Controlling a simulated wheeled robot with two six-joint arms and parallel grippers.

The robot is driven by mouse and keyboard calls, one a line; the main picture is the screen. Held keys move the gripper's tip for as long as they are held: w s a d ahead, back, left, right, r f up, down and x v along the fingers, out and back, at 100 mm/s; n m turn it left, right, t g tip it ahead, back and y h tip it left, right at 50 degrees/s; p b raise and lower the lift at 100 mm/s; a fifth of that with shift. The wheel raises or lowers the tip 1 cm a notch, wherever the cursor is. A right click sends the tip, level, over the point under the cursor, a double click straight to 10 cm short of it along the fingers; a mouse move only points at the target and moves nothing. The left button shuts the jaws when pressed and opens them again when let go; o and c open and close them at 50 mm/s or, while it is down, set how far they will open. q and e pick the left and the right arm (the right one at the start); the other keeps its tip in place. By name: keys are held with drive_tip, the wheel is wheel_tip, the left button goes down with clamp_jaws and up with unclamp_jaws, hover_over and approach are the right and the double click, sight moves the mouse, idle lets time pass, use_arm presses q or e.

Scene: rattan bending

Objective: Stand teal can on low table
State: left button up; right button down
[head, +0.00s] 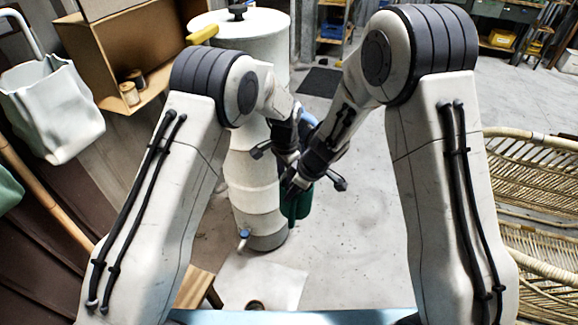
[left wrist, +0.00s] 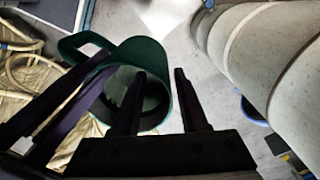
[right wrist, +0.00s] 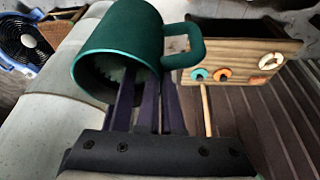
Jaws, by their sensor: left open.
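The teal can (head: 297,204) has a loop handle and shows partly behind my grippers in the head view. It is tilted, with its open mouth toward the camera in both the left wrist view (left wrist: 158,62) and the right wrist view (right wrist: 118,38). My right gripper (right wrist: 147,82) is shut on the can's wall, one finger inside the mouth. My left gripper (left wrist: 157,72) is open, its fingers around the near rim; whether they touch the can I cannot tell. I cannot clearly identify the low table; a small wooden piece (head: 198,288) with a leg shows at lower left.
A tall white cylinder (head: 255,190) with a blue tap stands close behind and left of the grippers. Rattan work (head: 535,175) is at right. Floor right of the cylinder is clear.

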sight(285, 185)
use_arm(q)
drive_tip(key=shift+f, duration=1.55)
use_arm(e)
drive_tip(key=shift+r, duration=0.1)
use_arm(q)
clamp_jaws()
use_arm(e)
drive_tip(key=shift+w, duration=0.15)
use_arm(q)
drive_tip(key=shift+s+d, duration=0.1)
drive_tip(key=shift+s, duration=0.1)
drive_tip(key=shift+r, duration=0.1)
use_arm(e)
drive_tip(key=c, duration=0.9)
unclamp_jaws()
drive_tip(key=shift+c, duration=0.2)
use_arm(q)
drive_tip(key=shift+w, duration=0.15)
